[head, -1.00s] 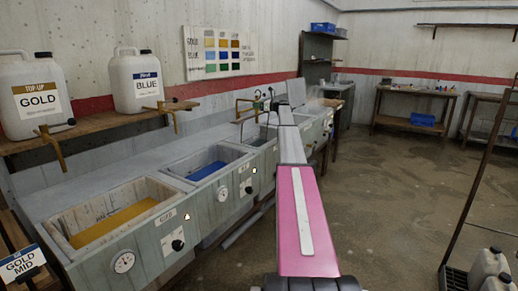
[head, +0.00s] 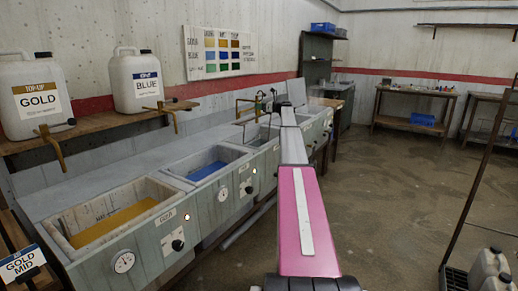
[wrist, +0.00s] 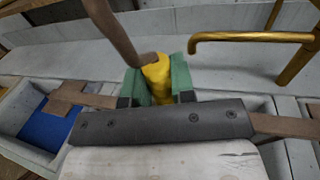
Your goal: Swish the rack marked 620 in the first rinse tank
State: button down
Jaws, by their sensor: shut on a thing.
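In the wrist view my gripper (wrist: 160,88) has green fingers shut on a yellow grip (wrist: 156,72). A brown bar (wrist: 112,32) rises from beside the grip. Flat brown pieces (wrist: 82,99) stick out on both sides behind my gripper's dark palm; I cannot tell whether they belong to the rack. No 620 mark is readable, and most of the rack is hidden. In the head view my arm reaches over the far tanks. The tank just beyond the blue one (head: 262,137), apparently the first rinse tank, is partly hidden; I cannot see whether the rack is in it.
The gold tank (head: 112,220) and blue tank (head: 207,166) stand nearer along the left wall. A brass tap (wrist: 250,37) is close on the right in the wrist view. GOLD (head: 38,98) and BLUE (head: 138,85) jugs stand on a shelf.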

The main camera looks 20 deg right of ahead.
jog(key=shift+w+a, duration=0.1)
jog(key=shift+w, duration=0.05)
jog(key=shift+w+d+x, duration=0.1)
jog(key=shift+x, duration=0.6)
jog(key=shift+w+d+x, duration=0.1)
jog(key=shift+w+x, duration=0.05)
jog(key=shift+x, duration=0.55)
jog(key=shift+r, duration=0.15)
dwell(2.0)
